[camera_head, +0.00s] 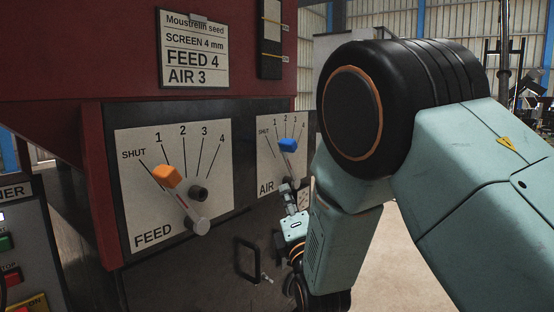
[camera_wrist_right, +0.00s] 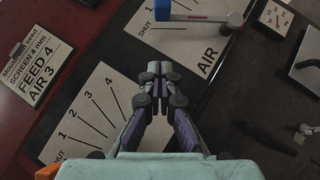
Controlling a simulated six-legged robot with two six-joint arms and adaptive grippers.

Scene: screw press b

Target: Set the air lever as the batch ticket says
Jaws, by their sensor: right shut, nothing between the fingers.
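The batch ticket (camera_head: 194,50) reads FEED 4, AIR 3; it also shows in the wrist view (camera_wrist_right: 38,62). The air lever's blue knob (camera_head: 288,145) stands in front of the AIR plate (camera_head: 267,160), near the 2 and 3 lines in the head view. Seen at a slant, its exact mark is unclear. In the wrist view the lever (camera_wrist_right: 205,17) is at the top, its blue knob cut off. My right gripper (camera_head: 286,189) is shut and empty, below the blue knob; in the wrist view its fingertips (camera_wrist_right: 159,69) are apart from the lever. My left gripper is out of view.
The FEED plate (camera_head: 142,215) with its orange-knobbed lever (camera_head: 167,176) is left of the AIR plate. A black handle (camera_head: 247,258) projects below. A button box (camera_head: 12,245) stands at the left edge. My right arm covers much of the right side.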

